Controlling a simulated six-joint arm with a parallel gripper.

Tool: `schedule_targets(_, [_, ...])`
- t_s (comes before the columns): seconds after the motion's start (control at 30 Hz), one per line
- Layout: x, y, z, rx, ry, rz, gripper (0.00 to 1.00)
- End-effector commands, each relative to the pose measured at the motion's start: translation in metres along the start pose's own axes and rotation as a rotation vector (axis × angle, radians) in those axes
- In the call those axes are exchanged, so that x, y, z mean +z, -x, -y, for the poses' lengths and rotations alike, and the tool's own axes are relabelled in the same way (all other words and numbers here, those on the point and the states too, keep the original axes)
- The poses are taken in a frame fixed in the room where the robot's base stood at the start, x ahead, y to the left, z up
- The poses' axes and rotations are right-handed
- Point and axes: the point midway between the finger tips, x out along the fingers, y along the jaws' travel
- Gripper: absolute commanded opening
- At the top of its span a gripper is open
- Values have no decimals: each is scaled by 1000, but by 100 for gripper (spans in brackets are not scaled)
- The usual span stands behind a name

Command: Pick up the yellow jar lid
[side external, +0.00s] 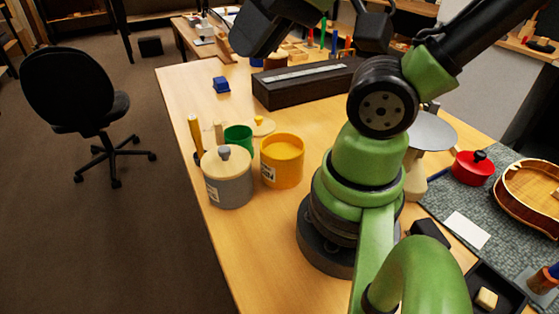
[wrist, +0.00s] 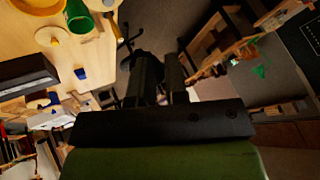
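A pale yellow lid with a small knob (side external: 262,127) lies on the bench behind the open yellow jar (side external: 282,163). In the wrist view the lid (wrist: 51,38) is at the upper left, beside the green cup (wrist: 79,17) and below the yellow jar (wrist: 38,5). My gripper (wrist: 160,62) shows in the wrist view as two dark fingers with a gap between them and nothing held. It is raised well away from the lid. In the side view its fingertips are not clear.
A grey jar (side external: 229,183) with a cream lid stands beside the yellow jar. The green cup (side external: 239,137) is close to the yellow lid. A long dark box (side external: 307,84) and a small blue block (side external: 221,85) are farther back. Bare bench lies between them.

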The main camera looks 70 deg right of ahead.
Motion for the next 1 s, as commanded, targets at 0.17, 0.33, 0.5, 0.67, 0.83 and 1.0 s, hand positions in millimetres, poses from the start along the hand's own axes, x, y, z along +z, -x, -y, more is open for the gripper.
schedule_targets(0.17, [0, 0, 0, 0, 0, 0, 54])
schedule_targets(0.33, [0, 0, 0, 0, 0, 0, 54])
schedule_targets(0.5, [-6, -1, 0, 13, -30, 4, 54])
schedule_targets(0.67, [-39, -12, -8, 96, -227, 30, 54])
schedule_targets(0.83, [-94, -41, -37, 235, -575, 50, 54])
schedule_targets(1.0, [-136, -79, -90, 376, -932, 51, 54])
